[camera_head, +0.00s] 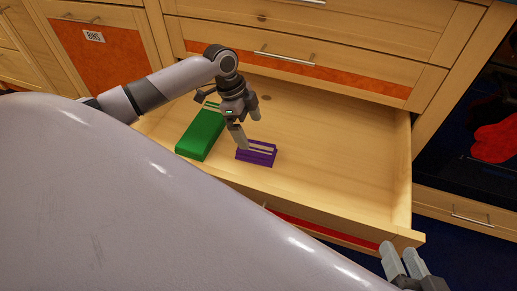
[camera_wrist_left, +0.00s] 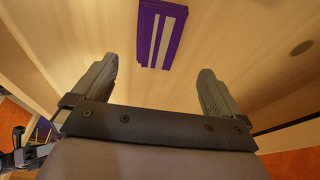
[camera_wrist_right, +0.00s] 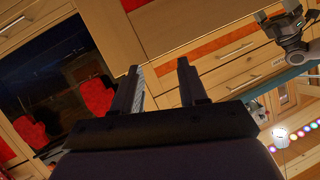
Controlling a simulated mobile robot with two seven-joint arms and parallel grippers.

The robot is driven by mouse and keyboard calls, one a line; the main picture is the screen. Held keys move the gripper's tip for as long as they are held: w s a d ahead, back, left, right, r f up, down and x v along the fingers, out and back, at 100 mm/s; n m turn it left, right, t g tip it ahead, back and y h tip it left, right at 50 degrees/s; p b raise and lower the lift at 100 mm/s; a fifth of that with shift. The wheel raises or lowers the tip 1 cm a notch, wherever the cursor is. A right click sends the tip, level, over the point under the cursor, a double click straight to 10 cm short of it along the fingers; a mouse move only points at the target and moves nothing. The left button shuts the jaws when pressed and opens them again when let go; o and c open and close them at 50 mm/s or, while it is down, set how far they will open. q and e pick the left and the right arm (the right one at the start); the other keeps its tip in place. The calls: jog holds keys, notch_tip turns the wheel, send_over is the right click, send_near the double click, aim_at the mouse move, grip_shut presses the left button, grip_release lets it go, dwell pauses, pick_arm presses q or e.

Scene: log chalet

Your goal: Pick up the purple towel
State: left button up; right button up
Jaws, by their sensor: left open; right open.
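The purple towel (camera_head: 257,153) lies folded, with pale stripes, on the floor of an open wooden drawer. It also shows at the top of the left wrist view (camera_wrist_left: 160,35), beyond and between the fingertips. My left gripper (camera_head: 246,130) is open and empty, above the drawer, just behind and above the towel; one finger partly overlaps the towel's near surroundings in the head view. My right gripper (camera_head: 402,262) is open and empty, outside the drawer by its front right corner. The right wrist view shows its open fingers (camera_wrist_right: 160,80) with nothing between them.
A green folded towel (camera_head: 201,135) lies left of the purple one in the drawer (camera_head: 340,165). The drawer's right side is bare. Closed drawers (camera_head: 330,45) rise behind. A red item (camera_head: 495,140) is in a dark compartment at right.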

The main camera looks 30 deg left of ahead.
aim_at(256, 149)
pick_arm(q)
jog(key=shift+b+x, duration=0.65)
jog(key=shift+x, duration=0.8)
pick_arm(e)
jog(key=shift+w+a+f+y, duration=0.15)
jog(key=shift+a+y, duration=0.15)
jog(key=shift+a, duration=0.2)
pick_arm(q)
jog(key=b+x, duration=0.1)
jog(key=x, duration=0.2)
jog(key=b+x, duration=0.1)
jog(key=shift+s+f+b, duration=0.2)
jog(key=shift+s+b, duration=0.1)
jog(key=shift+s, duration=0.05)
jog(key=shift+f, duration=0.15)
pick_arm(e)
jog(key=shift+d+f+t, duration=0.1)
jog(key=shift+d+t, duration=0.4)
jog(key=shift+d, duration=0.05)
pick_arm(q)
jog(key=c, duration=1.1)
